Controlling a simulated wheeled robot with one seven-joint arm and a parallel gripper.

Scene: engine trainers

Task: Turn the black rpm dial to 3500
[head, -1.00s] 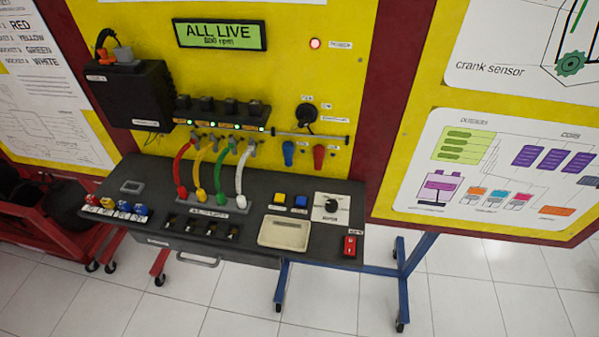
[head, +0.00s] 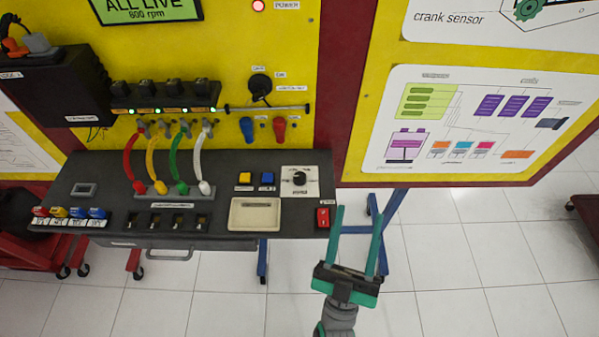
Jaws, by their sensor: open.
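The black rpm dial (head: 299,178) is a round knob on a white scale plate (head: 313,189) at the right end of the black bench top. The scale marks are too small to read. The green display (head: 150,8) at the top reads "ALL LIVE" and "600 rpm". My gripper (head: 361,211) is open and empty, with two teal fingers pointing up the picture. It is in front of the bench's right end, below and right of the dial, and apart from it.
A red switch (head: 323,217) sits at the bench's right front corner, between dial and gripper. A yellow button (head: 245,178), a blue button (head: 267,178) and a cream tray (head: 233,222) are left of the dial. Coloured cables (head: 162,165) arch farther left.

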